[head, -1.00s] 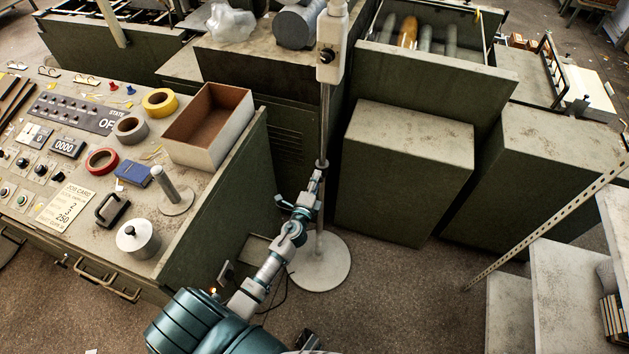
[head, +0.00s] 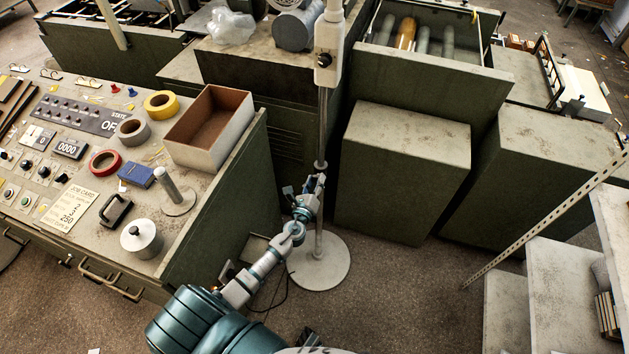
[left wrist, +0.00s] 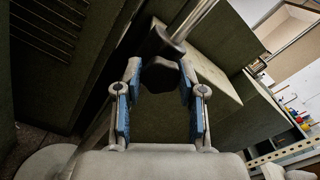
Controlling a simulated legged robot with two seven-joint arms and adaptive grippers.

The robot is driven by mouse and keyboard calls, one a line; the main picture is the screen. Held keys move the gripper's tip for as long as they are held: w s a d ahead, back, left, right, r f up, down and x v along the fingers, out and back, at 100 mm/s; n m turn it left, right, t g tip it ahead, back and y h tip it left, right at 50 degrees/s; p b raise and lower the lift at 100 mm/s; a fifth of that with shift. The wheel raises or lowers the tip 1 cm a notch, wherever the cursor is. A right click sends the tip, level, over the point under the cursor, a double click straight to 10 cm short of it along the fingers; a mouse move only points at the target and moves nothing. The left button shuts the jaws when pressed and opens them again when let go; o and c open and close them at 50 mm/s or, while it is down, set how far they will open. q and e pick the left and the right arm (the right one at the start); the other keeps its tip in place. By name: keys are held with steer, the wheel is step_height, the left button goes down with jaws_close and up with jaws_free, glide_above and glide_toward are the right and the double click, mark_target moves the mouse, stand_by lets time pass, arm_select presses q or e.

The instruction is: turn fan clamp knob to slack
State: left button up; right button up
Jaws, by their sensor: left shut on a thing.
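The fan stand has a round pale base (head: 335,272), an upright metal pole (head: 323,120) and a white housing (head: 328,62) at the top of the picture. A dark clamp collar (head: 321,165) sits around the pole; it also shows in the left wrist view (left wrist: 158,42). The dark clamp knob (left wrist: 160,76) is between the blue-padded fingers of my left gripper (left wrist: 160,70). The gripper is shut on the knob. In the head view my left gripper (head: 317,182) is at the pole, just below the collar, and it hides the knob. My right gripper is not in view.
A green control desk (head: 225,205) with an open box (head: 210,130) and tape rolls stands to the left. Green cabinets (head: 400,175) stand close behind and right of the pole. Pale shelves (head: 555,295) are at the lower right. The floor (head: 410,300) between is clear.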

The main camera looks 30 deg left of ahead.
arm_select(q)
steer(key=shift+s+d+f+m+p, duration=0.1)
steer(key=shift+f+m+p, duration=0.2)
steer(key=shift+m, duration=0.7)
steer(key=shift+s+d+f+m+p, duration=0.1)
steer(key=shift+f+m+p, duration=0.15)
steer(key=shift+m, duration=0.75)
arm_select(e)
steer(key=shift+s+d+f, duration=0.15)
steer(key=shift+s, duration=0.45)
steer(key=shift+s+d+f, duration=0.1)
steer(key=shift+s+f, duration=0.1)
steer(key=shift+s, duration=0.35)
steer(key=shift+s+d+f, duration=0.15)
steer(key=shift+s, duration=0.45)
arm_select(q)
steer(key=shift+a, duration=0.1)
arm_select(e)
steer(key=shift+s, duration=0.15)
arm_select(q)
steer(key=o, duration=1.1)
steer(key=shift+w, duration=0.1)
steer(key=shift+o, duration=0.2)
steer(key=shift+w+a, duration=0.15)
steer(key=shift+r, duration=0.15)
steer(key=v, duration=1.2)
